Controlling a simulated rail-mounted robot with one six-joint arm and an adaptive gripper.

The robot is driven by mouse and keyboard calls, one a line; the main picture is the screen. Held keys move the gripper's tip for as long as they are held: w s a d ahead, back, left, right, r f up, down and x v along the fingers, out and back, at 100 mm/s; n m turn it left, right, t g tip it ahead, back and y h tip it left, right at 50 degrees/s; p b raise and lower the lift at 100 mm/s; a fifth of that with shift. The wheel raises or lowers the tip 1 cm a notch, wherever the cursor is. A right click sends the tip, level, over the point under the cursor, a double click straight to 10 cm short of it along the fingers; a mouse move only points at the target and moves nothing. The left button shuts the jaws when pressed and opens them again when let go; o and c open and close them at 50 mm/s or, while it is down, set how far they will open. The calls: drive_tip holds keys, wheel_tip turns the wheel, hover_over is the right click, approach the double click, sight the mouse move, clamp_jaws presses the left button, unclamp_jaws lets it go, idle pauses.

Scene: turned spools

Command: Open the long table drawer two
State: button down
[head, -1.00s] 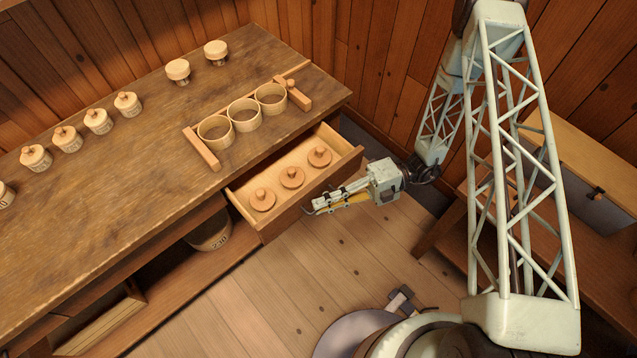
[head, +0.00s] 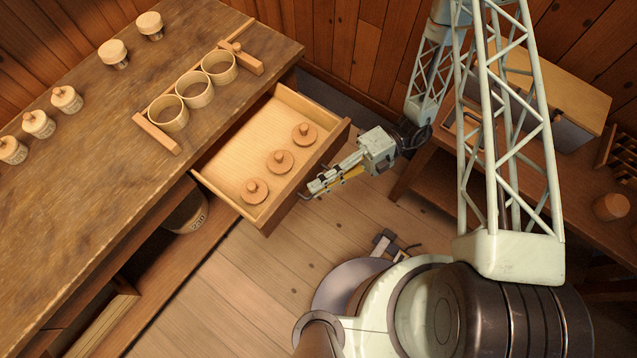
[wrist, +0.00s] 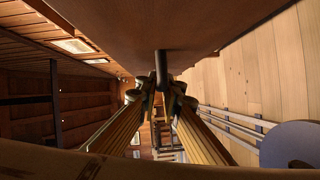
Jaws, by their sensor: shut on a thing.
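The drawer (head: 225,170) at the right end of the long table (head: 110,190) stands pulled out, with its bare floor showing behind three wooden lids with knobs. My gripper (head: 312,190) is at the outer side of the drawer front (head: 308,180). In the wrist view, my gripper (wrist: 162,92) is shut on a dark handle (wrist: 161,68) that sticks out from the drawer front (wrist: 160,25). The head view does not show the handle clearly.
Three wooden rings (head: 194,89) stand in a row on the table top between wooden strips. Several lidded jars (head: 66,99) stand further left. A side table with a box (head: 560,90) is at the right. Open plank floor (head: 250,275) lies in front of the drawer.

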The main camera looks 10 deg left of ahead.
drive_tip(key=c, duration=2.8)
unclamp_jaws()
drive_tip(key=shift+w+d, duration=0.15)
drive_tip(key=shift+d, duration=0.05)
drive_tip(key=shift+v, duration=5.85)
